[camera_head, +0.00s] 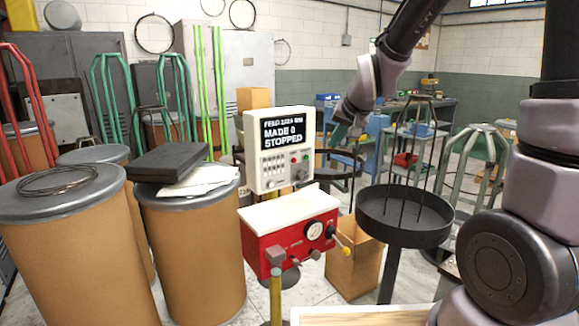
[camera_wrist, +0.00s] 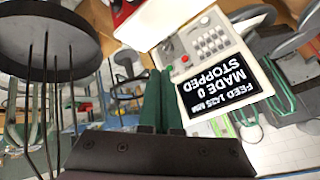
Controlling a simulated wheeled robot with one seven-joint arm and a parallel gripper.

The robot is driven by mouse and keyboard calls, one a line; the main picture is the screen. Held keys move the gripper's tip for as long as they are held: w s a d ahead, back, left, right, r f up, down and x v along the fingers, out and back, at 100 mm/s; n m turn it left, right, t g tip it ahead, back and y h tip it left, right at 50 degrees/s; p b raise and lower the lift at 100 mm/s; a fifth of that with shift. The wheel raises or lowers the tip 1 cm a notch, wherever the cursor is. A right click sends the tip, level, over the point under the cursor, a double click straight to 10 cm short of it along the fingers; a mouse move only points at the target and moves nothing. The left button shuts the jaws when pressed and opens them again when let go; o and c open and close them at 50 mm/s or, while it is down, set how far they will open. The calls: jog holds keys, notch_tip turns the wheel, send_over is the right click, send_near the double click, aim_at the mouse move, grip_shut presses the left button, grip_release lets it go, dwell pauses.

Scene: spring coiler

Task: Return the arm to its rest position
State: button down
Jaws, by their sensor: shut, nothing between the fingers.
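My arm reaches in from the upper right of the head view. The control box, also in the wrist view (camera_wrist: 217,66), has a screen reading "MADE 0 STOPPED". Below it stands the red machine body (camera_head: 290,232) with a gauge and a yellow-tipped lever.
A round black tray (camera_head: 405,232) with upright rods stands right of the machine, close to my arm. Brown drums (camera_head: 192,245) stand on the left, one carrying a wire coil (camera_head: 57,181). A cardboard box (camera_head: 354,262) sits on the floor behind the machine.

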jog(key=s+d+r, duration=0.4)
jog(key=s, duration=0.3)
jog(key=s+d+r+m, duration=0.1)
jog(key=s+d+r, duration=0.3)
jog(key=s, duration=0.3)
jog(key=s+d+r+h, duration=0.1)
jog(key=s+d+r, duration=0.3)
jog(key=s, duration=0.3)
jog(key=shift+s+d+m, duration=0.2)
jog(key=shift+d+m, duration=0.2)
